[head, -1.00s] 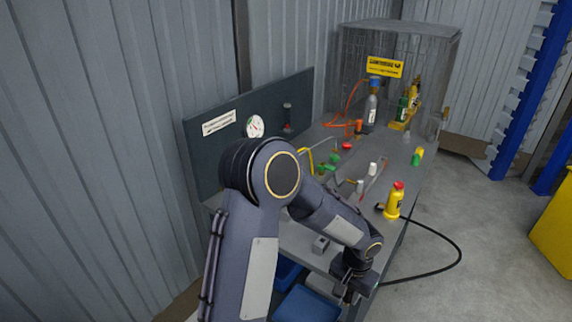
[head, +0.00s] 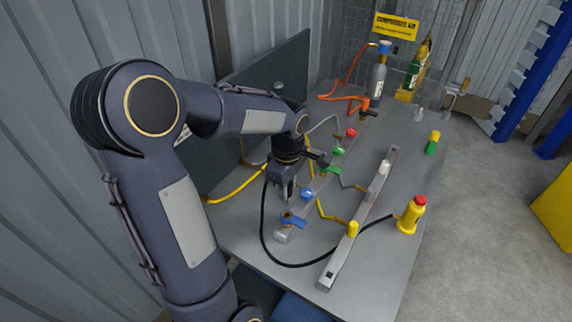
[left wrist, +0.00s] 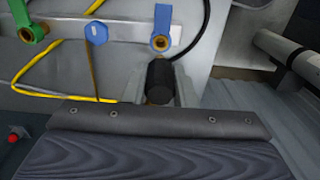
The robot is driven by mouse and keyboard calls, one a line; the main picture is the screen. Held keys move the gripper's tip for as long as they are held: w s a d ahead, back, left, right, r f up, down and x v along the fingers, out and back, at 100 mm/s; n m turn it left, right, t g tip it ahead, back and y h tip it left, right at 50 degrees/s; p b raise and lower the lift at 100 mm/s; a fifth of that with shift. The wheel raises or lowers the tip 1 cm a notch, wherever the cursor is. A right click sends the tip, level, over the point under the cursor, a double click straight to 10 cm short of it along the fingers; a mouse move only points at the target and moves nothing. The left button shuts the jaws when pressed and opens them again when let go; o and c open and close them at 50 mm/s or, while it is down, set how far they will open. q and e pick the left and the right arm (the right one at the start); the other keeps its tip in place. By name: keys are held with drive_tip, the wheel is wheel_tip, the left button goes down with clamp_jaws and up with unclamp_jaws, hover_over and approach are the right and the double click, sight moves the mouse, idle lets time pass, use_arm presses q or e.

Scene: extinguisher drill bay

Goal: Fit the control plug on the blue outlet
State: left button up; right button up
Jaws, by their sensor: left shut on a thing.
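My left gripper (head: 285,196) is shut on the control plug, a black cylinder (left wrist: 160,80) with a black cable. It holds the plug above the bench, left of the manifold's front end. The blue outlet (head: 293,219) has a blue lever and a brass ring. In the left wrist view the blue outlet (left wrist: 161,30) is just beyond the plug and nearly in line with it. The plug looks apart from the outlet. The fingers hide most of the plug in the head view. My right gripper is in neither view.
A blue knob (head: 307,194) and a green lever (head: 330,170) sit further back on the manifold. The black cable (head: 300,265) loops across the bench to a yellow bottle-shaped unit (head: 411,215). A grey rail (head: 345,245) and yellow hose (head: 235,187) lie nearby.

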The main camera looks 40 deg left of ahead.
use_arm(q)
drive_tip(key=shift+s+f+b, duration=0.1)
drive_tip(key=shift+f+b, duration=0.35)
drive_tip(key=shift+b, duration=0.05)
drive_tip(key=shift+f+b, duration=0.95)
drive_tip(key=shift+f, duration=0.45)
drive_tip(key=shift+f+b, duration=0.3)
drive_tip(key=shift+b, duration=0.05)
drive_tip(key=shift+f, duration=0.2)
drive_tip(key=shift+f+b, duration=0.9)
drive_tip(key=shift+b, duration=0.05)
drive_tip(key=shift+f+b, duration=0.8)
drive_tip(key=shift+f, duration=0.1)
idle(0.8)
